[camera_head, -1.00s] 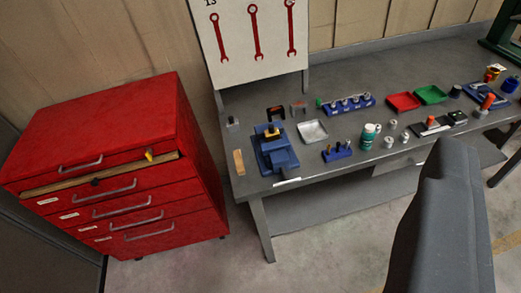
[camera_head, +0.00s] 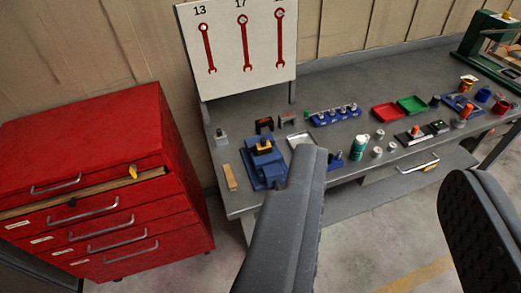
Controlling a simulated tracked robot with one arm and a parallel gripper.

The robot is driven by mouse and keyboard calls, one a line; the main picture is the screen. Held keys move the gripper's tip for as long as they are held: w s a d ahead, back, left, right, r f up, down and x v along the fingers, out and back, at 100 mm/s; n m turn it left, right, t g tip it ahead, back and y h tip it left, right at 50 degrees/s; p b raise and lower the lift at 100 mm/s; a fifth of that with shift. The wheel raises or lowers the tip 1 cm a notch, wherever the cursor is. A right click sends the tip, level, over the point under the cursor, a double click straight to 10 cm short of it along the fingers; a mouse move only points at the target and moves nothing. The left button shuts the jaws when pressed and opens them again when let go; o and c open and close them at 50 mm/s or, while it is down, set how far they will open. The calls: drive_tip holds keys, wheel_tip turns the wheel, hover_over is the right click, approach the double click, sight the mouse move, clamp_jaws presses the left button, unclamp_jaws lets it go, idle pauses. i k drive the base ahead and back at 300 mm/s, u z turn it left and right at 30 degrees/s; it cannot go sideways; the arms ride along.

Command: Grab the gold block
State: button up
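A small yellow-gold block (camera_head: 264,146) sits on top of the blue vise (camera_head: 262,168) near the left end of the grey bench. A flat tan-gold bar (camera_head: 230,177) lies on the bench just left of the vise. My gripper (camera_head: 388,165) is open and empty, with its two dark fingers wide apart in the foreground. The left finger hides part of the bench right of the vise, including most of the silver tray (camera_head: 301,137). From this view I cannot tell how far the fingers are from the bench.
A red drawer cabinet (camera_head: 100,150) stands left of the bench (camera_head: 350,95), with a yellow item (camera_head: 133,171) at its top drawer. A blue socket rack (camera_head: 334,116), red tray (camera_head: 388,112), green tray (camera_head: 412,105) and green can (camera_head: 360,148) stand on the bench.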

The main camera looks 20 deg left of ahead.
sight(260, 151)
drive_tip(key=u, duration=0.05)
drive_tip(key=i, duration=1)
drive_tip(key=z, duration=0.05)
